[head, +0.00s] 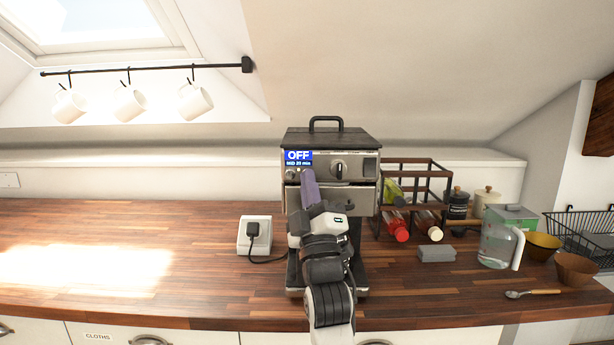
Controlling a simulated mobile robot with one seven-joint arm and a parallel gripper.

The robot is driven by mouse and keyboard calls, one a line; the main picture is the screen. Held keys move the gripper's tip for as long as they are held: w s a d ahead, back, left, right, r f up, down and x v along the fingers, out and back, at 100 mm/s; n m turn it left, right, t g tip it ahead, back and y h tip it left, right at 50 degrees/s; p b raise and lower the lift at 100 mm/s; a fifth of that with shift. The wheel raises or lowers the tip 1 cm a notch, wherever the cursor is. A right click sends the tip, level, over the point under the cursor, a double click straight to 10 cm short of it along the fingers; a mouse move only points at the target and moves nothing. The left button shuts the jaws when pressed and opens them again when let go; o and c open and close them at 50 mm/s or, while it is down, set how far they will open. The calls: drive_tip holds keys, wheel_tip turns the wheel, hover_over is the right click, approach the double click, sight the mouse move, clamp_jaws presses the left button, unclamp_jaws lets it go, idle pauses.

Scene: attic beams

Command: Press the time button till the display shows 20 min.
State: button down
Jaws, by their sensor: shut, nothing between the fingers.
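The dark-topped appliance (360,142) stands on the wooden counter. Its blue display (298,157) shows OFF in large letters, with a small line below that reads MID and a minutes value in the twenties; the last digit is too small to read surely. A dark knob (339,170) sits right of the display. My gripper (307,174) is shut and empty, its purple fingers pointing up at the panel just below the display. The fingers cover part of the panel there, so I cannot make out the time button or tell whether they touch it.
Right of the appliance stand a bottle rack (430,185), a grey block (436,254), a glass jug (495,246), bowls (577,268) and a spoon (532,293). A socket with a plugged cord (254,235) is to the left. The counter's left side is clear.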

drive_tip(key=shift+s, duration=0.7)
drive_tip(key=shift+s+b, duration=0.1)
drive_tip(key=shift+b, duration=0.2)
drive_tip(key=s, duration=0.4)
drive_tip(key=shift+s+b, duration=0.35)
drive_tip(key=shift+s, duration=0.05)
idle(1.2)
